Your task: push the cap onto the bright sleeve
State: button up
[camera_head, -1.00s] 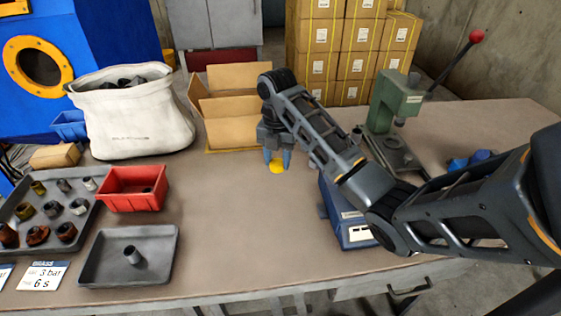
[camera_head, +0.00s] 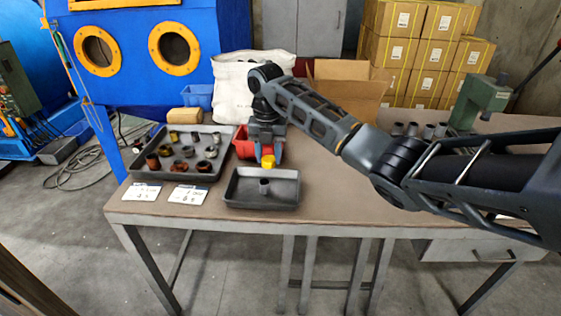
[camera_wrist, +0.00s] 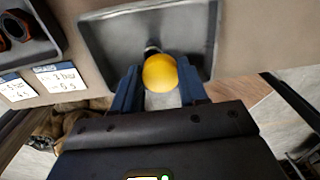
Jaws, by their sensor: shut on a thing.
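My gripper (camera_head: 267,152) is shut on a yellow cap (camera_head: 268,161), which also shows between the fingers in the wrist view (camera_wrist: 160,72). A single grey metal sleeve (camera_head: 264,187) stands upright in the small dark tray (camera_head: 239,199) at the front of the bench. In the head view the cap is above and behind the sleeve, apart from it. In the wrist view the sleeve (camera_wrist: 152,47) shows just beyond the cap, which partly hides it.
A larger tray (camera_head: 205,174) at left holds several rusty, brass-coloured and grey sleeves. Two white cards (camera_head: 188,194) lie at the bench's front edge. A red bin (camera_head: 244,147) is behind my gripper. A white sack (camera_head: 230,85), open carton (camera_head: 343,92) and green press (camera_head: 482,100) stand farther back.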

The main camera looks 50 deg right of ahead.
aim_at(264, 180)
jog(key=shift+w+a, duration=0.35)
jog(key=shift+a, duration=0.35)
jog(key=shift+f, duration=0.15)
notch_tip(264, 180, down, 4)
jog(key=b, duration=0.4)
jog(key=shift+f, duration=0.6)
jog(key=shift+p, duration=0.35)
jog(key=shift+f, duration=0.75)
dwell(2.3)
jog(key=o, duration=1.1)
